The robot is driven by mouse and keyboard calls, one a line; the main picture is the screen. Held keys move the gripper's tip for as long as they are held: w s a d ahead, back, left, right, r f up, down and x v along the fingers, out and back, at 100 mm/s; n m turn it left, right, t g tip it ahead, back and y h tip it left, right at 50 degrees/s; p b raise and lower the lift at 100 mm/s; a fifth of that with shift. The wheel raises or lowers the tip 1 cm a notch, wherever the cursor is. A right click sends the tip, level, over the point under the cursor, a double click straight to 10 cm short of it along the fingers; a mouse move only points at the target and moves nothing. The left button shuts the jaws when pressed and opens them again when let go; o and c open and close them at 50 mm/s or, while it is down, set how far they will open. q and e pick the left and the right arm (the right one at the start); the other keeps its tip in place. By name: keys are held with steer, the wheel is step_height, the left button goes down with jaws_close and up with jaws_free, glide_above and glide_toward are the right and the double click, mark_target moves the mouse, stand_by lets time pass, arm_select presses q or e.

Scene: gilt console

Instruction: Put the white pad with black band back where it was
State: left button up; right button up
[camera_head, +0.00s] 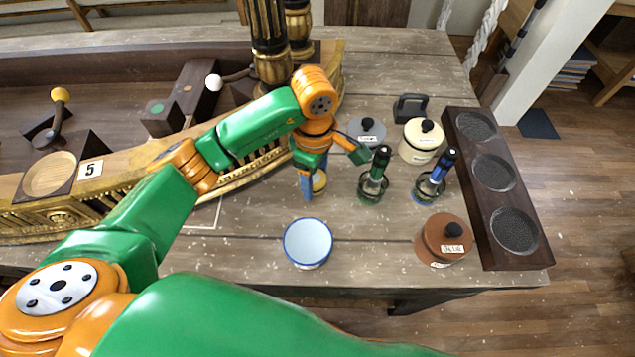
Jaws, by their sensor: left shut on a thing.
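My left gripper (317,182) reaches down over the grey wooden table, left of the whisk-like tools. It is shut on a small pale yellowish round thing (320,182) with a darker line. That thing is largely hidden by the fingers; I cannot tell for certain that it is the white pad with black band. No other white pad with a black band shows clearly. My right gripper is not in view.
A dark rack (483,225) with three round recesses lies at the right edge. Nearby stand a cream pot (418,153), a brown pot (436,243), a blue-rimmed bowl (308,243), a green tool (374,180) and a blue tool (432,182). The gilt console (130,180) fills the left.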

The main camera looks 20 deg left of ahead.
mark_target(317, 186)
arm_select(q)
step_height(317, 186, down, 4)
steer(key=shift+w+d+r+p, duration=0.1)
steer(key=shift+r+p, duration=0.1)
steer(key=shift+p, duration=0.7)
steer(key=shift+f+b, duration=0.3)
steer(key=shift+b, duration=0.1)
steer(key=o, duration=1.4)
steer(key=shift+r, duration=0.15)
steer(key=shift+o, duration=0.2)
steer(key=shift+r, duration=0.1)
steer(key=shift+w+r, duration=0.1)
steer(key=shift+r, duration=0.15)
step_height(317, 186, up, 6)
steer(key=shift+f+b, duration=0.2)
steer(key=shift+b, duration=0.55)
step_height(317, 186, up, 6)
steer(key=shift+r, duration=0.1)
